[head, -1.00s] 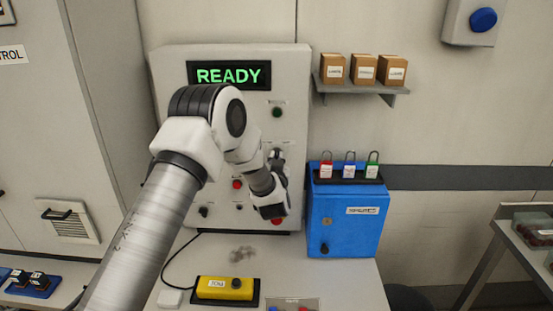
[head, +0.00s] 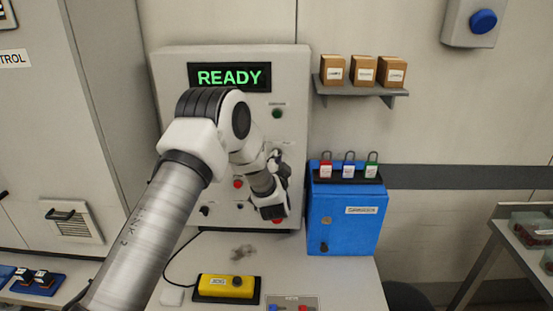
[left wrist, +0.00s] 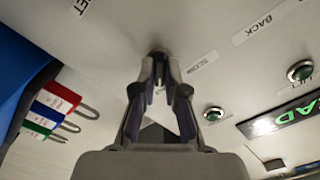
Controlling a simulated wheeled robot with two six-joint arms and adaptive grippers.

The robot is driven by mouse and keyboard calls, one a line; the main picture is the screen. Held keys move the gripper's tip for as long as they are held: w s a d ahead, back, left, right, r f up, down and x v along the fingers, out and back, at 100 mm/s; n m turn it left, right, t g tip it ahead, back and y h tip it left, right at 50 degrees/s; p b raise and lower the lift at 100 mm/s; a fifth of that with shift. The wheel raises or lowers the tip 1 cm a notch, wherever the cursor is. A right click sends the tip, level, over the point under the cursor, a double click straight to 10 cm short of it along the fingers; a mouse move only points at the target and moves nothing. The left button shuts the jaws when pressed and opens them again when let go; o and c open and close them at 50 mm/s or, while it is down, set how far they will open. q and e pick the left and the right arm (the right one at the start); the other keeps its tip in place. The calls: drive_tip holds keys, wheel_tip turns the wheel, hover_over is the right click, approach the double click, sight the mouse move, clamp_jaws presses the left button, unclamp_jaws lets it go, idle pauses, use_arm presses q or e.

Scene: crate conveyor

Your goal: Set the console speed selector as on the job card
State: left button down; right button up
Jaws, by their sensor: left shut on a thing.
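The grey-white console (head: 175,65) stands upright, with green READY on its display (head: 230,77). My left gripper (left wrist: 159,72) is shut on a small dark knob (left wrist: 158,53) on the console face. The fingers cover most of the knob, so its pointing direction cannot be told. A label that seems to read SLOW (left wrist: 203,61) is beside it, and a BACK label (left wrist: 265,22) is farther right. In the head view my left gripper (head: 279,162) is at the panel's right side, partly hidden by its wrist. I cannot make out a job card. My right gripper is not in view.
A red button (head: 238,184) is left of my wrist. The blue box (head: 345,225) with several padlocks stands close at the right. A yellow pendant (head: 226,287) lies on the bench. A shelf (head: 362,90) holds small cartons.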

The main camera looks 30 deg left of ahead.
use_arm(q)
drive_tip(key=shift+f, duration=0.1)
idle(0.3)
drive_tip(key=c, duration=1.2)
unclamp_jaws()
drive_tip(key=shift+s+d, duration=0.1)
drive_tip(key=v, duration=1.1)
drive_tip(key=shift+s+d, duration=0.25)
drive_tip(key=shift+s, duration=0.05)
